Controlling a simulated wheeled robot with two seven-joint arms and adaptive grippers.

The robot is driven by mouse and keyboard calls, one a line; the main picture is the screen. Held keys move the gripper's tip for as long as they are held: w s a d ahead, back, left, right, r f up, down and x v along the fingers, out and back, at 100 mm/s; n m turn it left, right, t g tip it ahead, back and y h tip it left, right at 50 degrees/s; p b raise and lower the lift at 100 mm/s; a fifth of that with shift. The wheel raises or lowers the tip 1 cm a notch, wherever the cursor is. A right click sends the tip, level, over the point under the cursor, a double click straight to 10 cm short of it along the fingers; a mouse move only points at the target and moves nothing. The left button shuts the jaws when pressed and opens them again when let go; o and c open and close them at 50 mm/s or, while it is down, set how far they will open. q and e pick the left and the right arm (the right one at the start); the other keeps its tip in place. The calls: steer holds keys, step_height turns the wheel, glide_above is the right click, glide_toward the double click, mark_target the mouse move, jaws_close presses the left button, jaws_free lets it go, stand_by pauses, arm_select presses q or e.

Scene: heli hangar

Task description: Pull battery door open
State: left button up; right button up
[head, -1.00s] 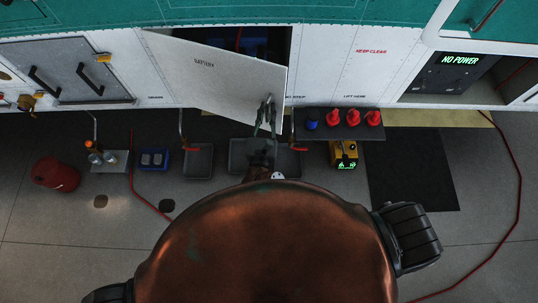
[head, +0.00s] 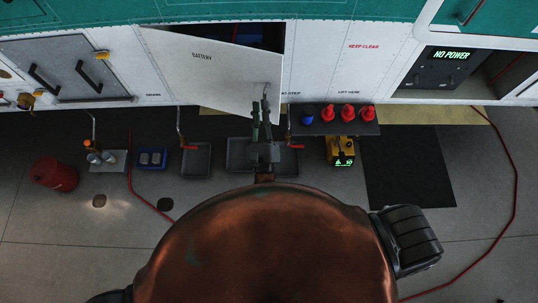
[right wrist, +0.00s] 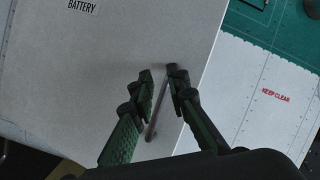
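The white battery door (head: 215,75), lettered BATTERY, stands partly open, swung out on its left side, with a dark gap above it and at its upper right. Its grey bar handle (head: 267,91) is near the free right edge. My right gripper (head: 261,104) is at the handle. In the right wrist view its green-black fingers (right wrist: 160,84) are apart, with the handle (right wrist: 156,108) in the space between them, nearer the right finger; whether that finger touches it I cannot tell. The door (right wrist: 95,60) fills much of that view. My left gripper is not in view.
A dark shelf with red and blue caps (head: 327,115) juts out right of the door. Below are a yellow device (head: 341,150), dark trays (head: 196,160) and a red canister (head: 54,174). A NO POWER panel (head: 450,68) is at right.

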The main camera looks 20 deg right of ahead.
step_height(320, 180, down, 34)
steer(key=s+d+n+g+y+p, duration=0.1)
steer(key=n+g+y, duration=0.4)
steer(key=n, duration=1.6)
steer(key=d+y, duration=0.1)
steer(key=y, duration=0.2)
steer(key=shift+s+d+f+g, duration=0.15)
steer(key=shift+s+f+g, duration=0.1)
steer(key=shift+s+g, duration=0.15)
steer(key=shift+y, duration=0.3)
